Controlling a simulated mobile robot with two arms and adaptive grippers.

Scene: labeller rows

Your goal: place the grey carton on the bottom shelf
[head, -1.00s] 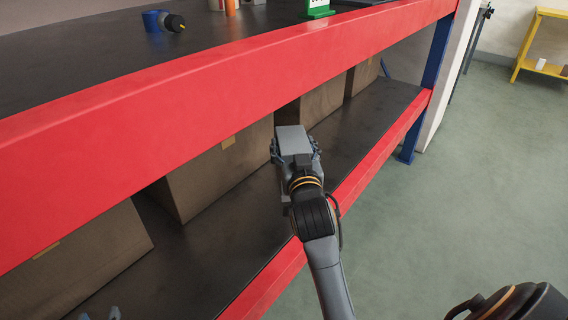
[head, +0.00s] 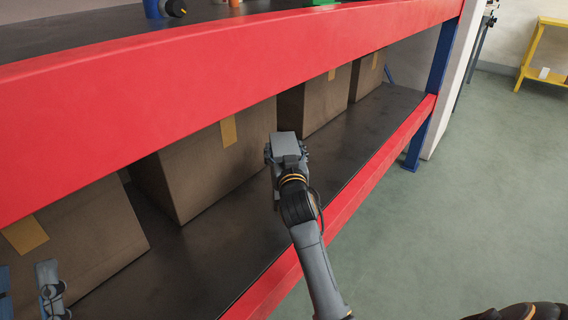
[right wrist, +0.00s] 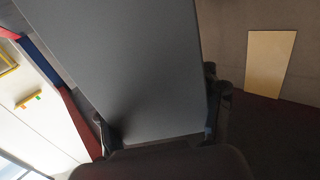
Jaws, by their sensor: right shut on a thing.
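The grey carton (head: 286,142) is held in my right gripper (head: 287,154), over the dark bottom shelf (head: 225,240) and in front of the brown boxes. The carton fills much of the right wrist view (right wrist: 125,60), with a finger at each side. I cannot tell whether its underside touches the shelf. My left gripper (head: 27,292) is at the lower left corner of the head view, its two fingers apart with nothing seen between them.
Several brown boxes (head: 215,165) stand along the back of the bottom shelf. The red upper beam (head: 200,85) runs above, and the red lower beam (head: 355,195) edges the front. Bare shelf lies to the right (head: 375,120) and in front of the boxes.

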